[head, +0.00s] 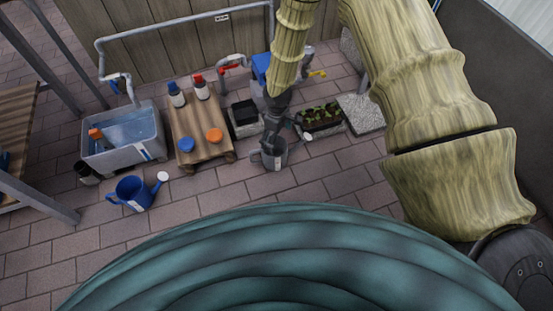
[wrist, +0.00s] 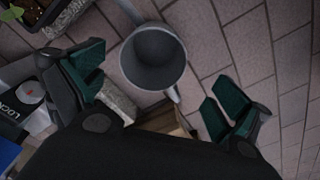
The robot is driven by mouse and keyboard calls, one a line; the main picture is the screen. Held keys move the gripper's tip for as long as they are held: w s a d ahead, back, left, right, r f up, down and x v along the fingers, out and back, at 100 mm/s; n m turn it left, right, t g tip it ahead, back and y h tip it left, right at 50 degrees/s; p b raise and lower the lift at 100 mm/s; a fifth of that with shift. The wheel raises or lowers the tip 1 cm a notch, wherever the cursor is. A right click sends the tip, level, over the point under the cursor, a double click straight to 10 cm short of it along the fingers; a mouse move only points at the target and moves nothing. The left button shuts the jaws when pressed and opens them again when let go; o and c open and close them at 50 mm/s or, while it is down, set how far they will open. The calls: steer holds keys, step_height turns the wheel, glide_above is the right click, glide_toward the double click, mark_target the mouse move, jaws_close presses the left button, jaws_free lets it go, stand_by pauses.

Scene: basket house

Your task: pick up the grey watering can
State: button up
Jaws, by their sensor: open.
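The grey watering can (head: 275,160) stands upright on the brick paving, its spout pointing right and its handle on the left in the head view. In the wrist view I look down into the round open top of the can (wrist: 153,62), and a short grey handle part shows below the rim. My gripper (head: 270,142) is right over the can, pointing down and hiding part of its top. In the wrist view my gripper (wrist: 156,85) is open, one green-padded finger on each side of the can's near edge. I see no contact.
A planter with seedlings (head: 320,116) and a black tray on a block (head: 243,117) stand close behind the can. A wooden pallet (head: 202,135) with bottles and discs is left, then a water trough (head: 125,139) and a blue watering can (head: 133,193). Paving in front is clear.

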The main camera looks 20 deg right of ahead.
mark_target(276, 162)
steer(key=f+b, duration=0.2)
steer(key=f, duration=0.1)
steer(key=f+b, duration=0.2)
steer(key=f, duration=0.2)
steer(key=w+f+b, duration=0.1)
steer(key=f+b, duration=0.1)
steer(key=f, duration=0.2)
steer(key=shift+f+b, duration=0.15)
steer(key=shift+b, duration=0.2)
steer(key=shift+c, duration=0.4)
steer(key=c, duration=0.7)
